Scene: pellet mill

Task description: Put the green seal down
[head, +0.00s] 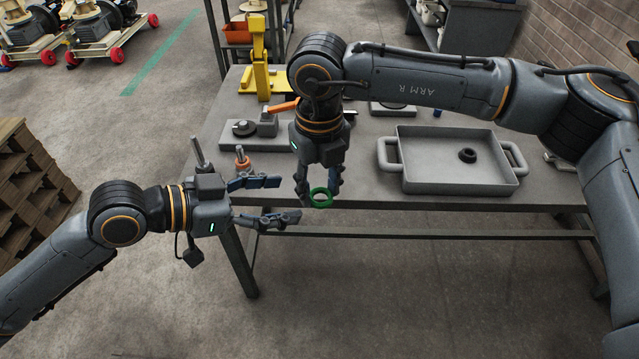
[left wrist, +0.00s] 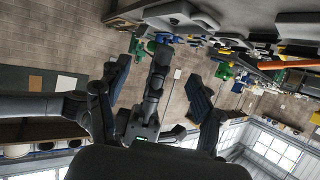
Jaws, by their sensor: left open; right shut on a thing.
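The green seal (head: 321,203) is a small ring held in my right gripper (head: 319,188), which points down in the head view. Its jaws are shut on the seal, just in front of the table's front edge. My left gripper (head: 280,202) comes in from the left and is open and empty. Its fingers point toward the seal but are apart from it. In the left wrist view, the two open fingers of my left gripper (left wrist: 160,85) show with nothing held between them. I cannot make out the seal for certain there.
The grey table (head: 365,185) has a two-handled tray (head: 455,188) at the right, with a dark ring (head: 467,155) inside. At the left stand an upright pin (head: 199,152) and a pin with an orange ring (head: 242,162). A yellow press (head: 259,60) stands behind.

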